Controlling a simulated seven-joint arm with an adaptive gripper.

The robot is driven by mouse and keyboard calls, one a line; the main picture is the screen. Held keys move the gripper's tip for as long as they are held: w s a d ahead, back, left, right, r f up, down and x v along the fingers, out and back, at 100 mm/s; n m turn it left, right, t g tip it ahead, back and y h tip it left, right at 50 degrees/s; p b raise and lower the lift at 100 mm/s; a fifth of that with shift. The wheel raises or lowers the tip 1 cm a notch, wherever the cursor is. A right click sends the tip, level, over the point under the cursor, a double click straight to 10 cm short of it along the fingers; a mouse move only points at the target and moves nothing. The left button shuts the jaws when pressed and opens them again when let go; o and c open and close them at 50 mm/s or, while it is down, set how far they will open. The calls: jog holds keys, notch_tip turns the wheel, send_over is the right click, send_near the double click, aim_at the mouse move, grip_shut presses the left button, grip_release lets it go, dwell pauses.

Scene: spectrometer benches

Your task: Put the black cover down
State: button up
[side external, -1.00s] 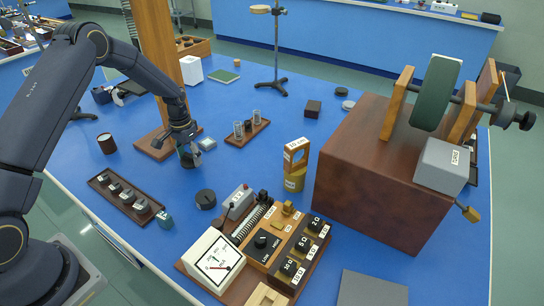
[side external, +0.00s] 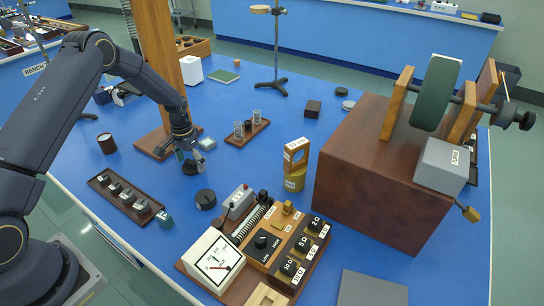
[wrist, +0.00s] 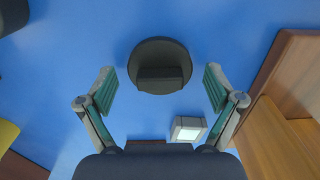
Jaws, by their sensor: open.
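The black cover (wrist: 160,52) is a round dark disc with a raised block-shaped grip across it. In the wrist view it lies flat against the blue bench top, centred ahead of my fingers. In the side external view the cover (side external: 190,168) shows as a dark shape just under my gripper (side external: 188,152), partly hidden by it. My gripper (wrist: 160,90) is open, with its green-padded fingers spread on either side of the cover and a visible gap to it on both sides.
A second black round piece (side external: 205,198) lies nearby on the blue bench (side external: 235,175). A wooden post (side external: 156,60) on a base rises close behind my gripper. A small pale-topped box (side external: 207,143) and a weight rack (side external: 127,200) are near. A meter panel (side external: 215,262) stands in front.

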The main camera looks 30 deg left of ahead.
notch_tip(320, 180, up, 12)
jog(key=r, duration=0.1)
notch_tip(320, 180, up, 13)
jog(key=t, duration=0.2)
send_over(190, 161)
jog(key=s+d, duration=0.6)
jog(key=d, duration=0.1)
jog(key=s+d+r+t, duration=0.1)
jog(key=s+d+r, duration=0.1)
jog(key=s, duration=0.5)
jog(key=s+d+r+t, duration=0.1)
jog(key=s+d+r, duration=0.2)
jog(key=s, duration=0.4)
jog(key=s+d+r+t, duration=0.1)
jog(key=s+d+r, duration=0.1)
jog(key=s, duration=0.5)
jog(key=shift+d+r+t, duration=0.3)
jog(key=shift+d+r, duration=0.1)
jog(key=shift+d, duration=0.45)
